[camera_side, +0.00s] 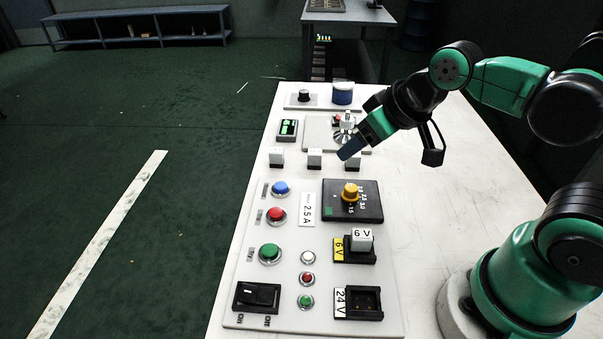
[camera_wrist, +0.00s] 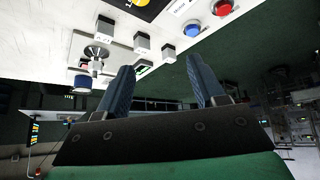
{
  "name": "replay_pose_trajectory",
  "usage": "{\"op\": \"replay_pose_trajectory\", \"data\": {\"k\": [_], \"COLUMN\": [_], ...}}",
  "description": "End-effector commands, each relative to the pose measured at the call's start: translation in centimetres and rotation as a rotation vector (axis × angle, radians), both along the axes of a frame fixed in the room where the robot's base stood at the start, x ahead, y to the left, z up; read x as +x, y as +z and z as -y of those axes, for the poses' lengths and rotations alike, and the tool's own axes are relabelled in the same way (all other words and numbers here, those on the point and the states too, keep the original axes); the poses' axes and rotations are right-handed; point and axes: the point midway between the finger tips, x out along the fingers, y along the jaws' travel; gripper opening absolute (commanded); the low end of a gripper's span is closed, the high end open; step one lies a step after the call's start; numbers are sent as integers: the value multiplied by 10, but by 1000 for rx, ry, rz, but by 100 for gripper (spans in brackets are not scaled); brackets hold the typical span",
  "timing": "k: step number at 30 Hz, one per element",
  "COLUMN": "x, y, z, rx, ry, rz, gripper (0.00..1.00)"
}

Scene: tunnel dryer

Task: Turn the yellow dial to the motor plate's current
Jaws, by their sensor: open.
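The yellow dial (camera_side: 350,191) stands on a black square plate with printed marks, on the white panel in the side view. A white plate reading 2.5 A (camera_side: 307,209) lies just left of the dial's black plate. My gripper (camera_side: 350,152) is above the panel, farther back than the dial and apart from it. In the wrist view my gripper (camera_wrist: 165,85) has its two blue fingers spread with nothing between them. The pointer's exact setting is too small to read.
Blue (camera_side: 281,188), red (camera_side: 277,214) and green (camera_side: 270,252) buttons line the panel's left. A black rocker switch (camera_side: 256,296) is at the front. A 6 V block (camera_side: 361,240) sits in a socket before the dial; an empty 24 V socket (camera_side: 360,303) is nearer. White cubes (camera_side: 314,158) stand behind.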

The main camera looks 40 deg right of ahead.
Motion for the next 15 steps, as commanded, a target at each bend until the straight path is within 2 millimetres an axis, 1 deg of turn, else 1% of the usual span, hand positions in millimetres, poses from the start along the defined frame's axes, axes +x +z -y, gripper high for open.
{"op": "replay_pose_trajectory", "data": {"k": [2, 5, 9, 12, 15], "x": [3, 8, 15, 18, 20], "y": [-2, -7, -21, -32, -42], "z": [2, 5, 10, 13, 16], "rx": [-53, -156, -277, -322, -337], "ry": [77, 262, 598, 828, 1010], "rz": [-51, -160, -333, -429, -493], "gripper": [62, 62, 62, 62, 62]}}
